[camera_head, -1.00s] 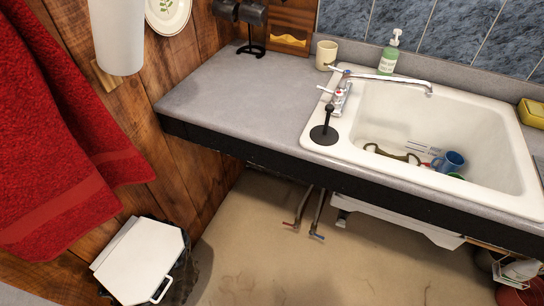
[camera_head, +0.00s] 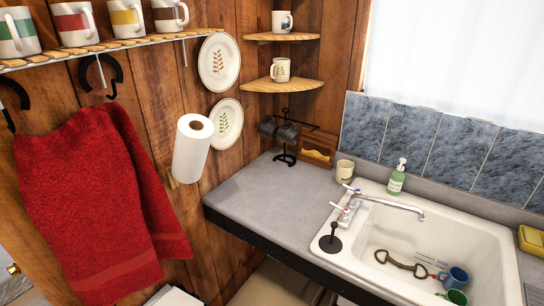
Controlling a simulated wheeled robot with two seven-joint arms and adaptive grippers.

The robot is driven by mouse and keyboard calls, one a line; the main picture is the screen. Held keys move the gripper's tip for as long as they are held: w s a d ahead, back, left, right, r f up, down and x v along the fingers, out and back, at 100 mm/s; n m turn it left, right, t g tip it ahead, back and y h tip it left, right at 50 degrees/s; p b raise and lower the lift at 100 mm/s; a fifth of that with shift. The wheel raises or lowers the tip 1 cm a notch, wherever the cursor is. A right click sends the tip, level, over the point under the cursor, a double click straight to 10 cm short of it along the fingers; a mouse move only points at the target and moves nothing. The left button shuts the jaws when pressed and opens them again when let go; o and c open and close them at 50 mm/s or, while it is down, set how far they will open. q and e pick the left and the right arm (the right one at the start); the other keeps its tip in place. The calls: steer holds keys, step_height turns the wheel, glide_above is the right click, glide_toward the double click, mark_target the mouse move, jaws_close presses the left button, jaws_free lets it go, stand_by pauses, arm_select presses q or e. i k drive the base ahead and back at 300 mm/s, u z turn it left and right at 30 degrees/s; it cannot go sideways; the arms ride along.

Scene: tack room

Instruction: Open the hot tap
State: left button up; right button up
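The sink tap (camera_head: 353,205) stands at the left rim of the white sink (camera_head: 455,232), with a long chrome spout (camera_head: 395,206) reaching right over the basin. It has two small handles. The nearer handle (camera_head: 342,211) shows a bit of red, and the farther handle (camera_head: 351,189) shows a bit of blue. Whether either is turned on is too small to tell, and no water is visible at the spout. Neither of my grippers is in view.
A black plunger-like stopper (camera_head: 332,240) stands on the near-left sink rim. A soap bottle (camera_head: 397,178) and a beige cup (camera_head: 345,169) stand behind the tap. Mugs (camera_head: 454,278) lie in the basin. The grey counter (camera_head: 255,198) left of the sink is mostly clear.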

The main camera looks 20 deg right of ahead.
mark_target(346, 212)
steer(key=z, duration=1.3)
